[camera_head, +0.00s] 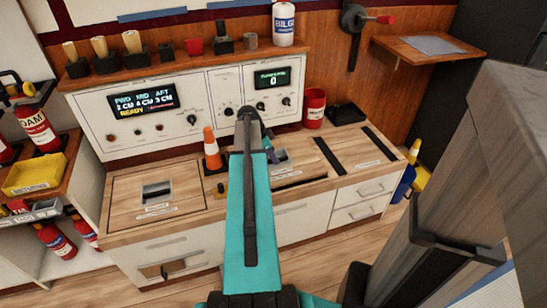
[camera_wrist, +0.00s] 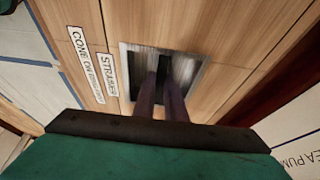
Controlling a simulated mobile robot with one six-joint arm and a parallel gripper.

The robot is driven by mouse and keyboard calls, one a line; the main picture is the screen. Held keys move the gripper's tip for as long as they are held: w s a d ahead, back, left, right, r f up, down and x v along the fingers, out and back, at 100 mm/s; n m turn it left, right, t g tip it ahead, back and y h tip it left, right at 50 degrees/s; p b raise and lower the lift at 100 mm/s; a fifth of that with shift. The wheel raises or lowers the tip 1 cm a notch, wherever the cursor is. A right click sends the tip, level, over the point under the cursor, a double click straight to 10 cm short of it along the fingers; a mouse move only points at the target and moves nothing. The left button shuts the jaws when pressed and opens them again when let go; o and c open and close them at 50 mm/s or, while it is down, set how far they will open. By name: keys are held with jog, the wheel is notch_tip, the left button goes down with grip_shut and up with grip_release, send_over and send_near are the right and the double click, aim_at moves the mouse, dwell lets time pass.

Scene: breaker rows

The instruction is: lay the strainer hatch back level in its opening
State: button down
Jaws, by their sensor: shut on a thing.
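The strainer hatch (camera_head: 300,167) is a pale wood panel in the middle of the counter, with a square metal pull recess. In the wrist view the hatch (camera_wrist: 150,25) shows the recess (camera_wrist: 185,72) close up, beside labels reading "STRAINER" and "CONE ON", the rest unclear. My gripper (camera_head: 271,154) is over the hatch, and its dark fingers (camera_wrist: 160,92) reach into the recess, shut on the pull. My arm covers the hatch's left part in the head view.
An orange cone (camera_head: 211,150) and a small dark knob (camera_head: 221,188) stand left of my arm. Another hatch (camera_head: 128,195) lies at the counter's left. A red cup (camera_head: 314,107) and a black box (camera_head: 345,113) stand behind. A control panel (camera_head: 190,110) backs the counter.

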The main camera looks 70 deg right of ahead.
jog(key=shift+f+b, duration=0.65)
jog(key=shift+f, duration=0.8)
jog(key=c, duration=1.7)
grip_release()
jog(key=shift+r, duration=0.1)
jog(key=p+v, duration=0.2)
jog(key=v, duration=1.1)
jog(key=shift+a+r+p, duration=0.15)
jog(key=shift+r+p, duration=0.15)
jog(key=shift+p, duration=0.05)
jog(key=shift+r, duration=0.15)
notch_tip(320, 180, up, 9)
jog(key=p, duration=0.9)
